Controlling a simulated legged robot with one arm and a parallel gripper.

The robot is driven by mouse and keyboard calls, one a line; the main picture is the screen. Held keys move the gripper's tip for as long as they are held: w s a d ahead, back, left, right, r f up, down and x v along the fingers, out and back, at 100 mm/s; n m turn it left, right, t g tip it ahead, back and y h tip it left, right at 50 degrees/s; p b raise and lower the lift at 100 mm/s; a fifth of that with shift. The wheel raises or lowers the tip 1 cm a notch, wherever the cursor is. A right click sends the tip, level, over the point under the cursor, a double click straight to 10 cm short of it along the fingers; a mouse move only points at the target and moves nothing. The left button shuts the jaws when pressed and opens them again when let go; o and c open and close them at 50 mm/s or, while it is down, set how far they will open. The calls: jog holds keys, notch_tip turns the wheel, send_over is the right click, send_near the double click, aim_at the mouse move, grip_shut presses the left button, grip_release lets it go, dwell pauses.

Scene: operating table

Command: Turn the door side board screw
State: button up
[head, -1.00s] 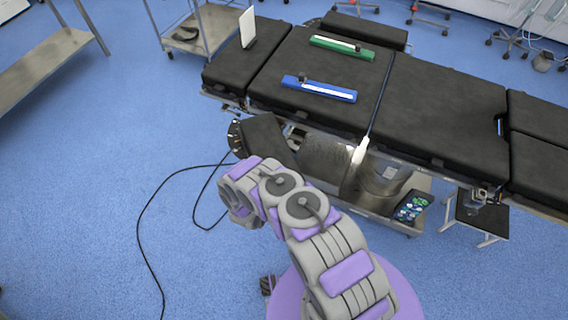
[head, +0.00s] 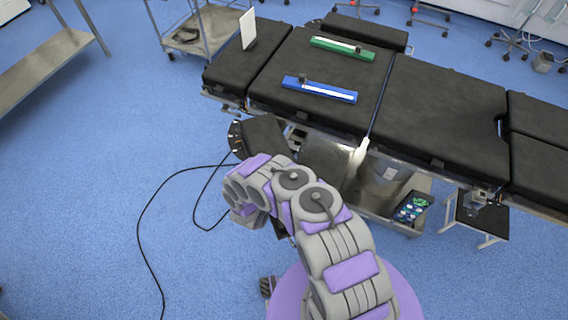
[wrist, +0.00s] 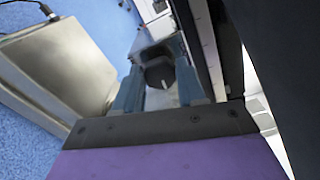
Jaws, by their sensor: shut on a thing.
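The black screw knob (wrist: 160,74) sits between the two blue-grey fingers of my gripper (wrist: 158,80) in the wrist view. The fingers are shut on its sides, and a light line marks the knob's face. In the head view my own arm hides the gripper and the knob. The black side board (head: 262,138) hangs at the near left side of the operating table (head: 440,105), just beyond my arm.
A blue bar (head: 320,89) and a green bar (head: 342,48) lie on the table. A black cable (head: 140,240) runs over the floor at left. A cart (head: 205,30) stands at the back left.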

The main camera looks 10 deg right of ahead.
jog(key=shift+s+d+f, duration=0.15)
jog(key=shift+f, duration=0.05)
dwell(0.3)
jog(key=o, duration=1.1)
jog(key=shift+c, duration=0.2)
jog(key=shift+r, duration=0.1)
jog(key=v, duration=1.7)
jog(key=shift+p, duration=0.4)
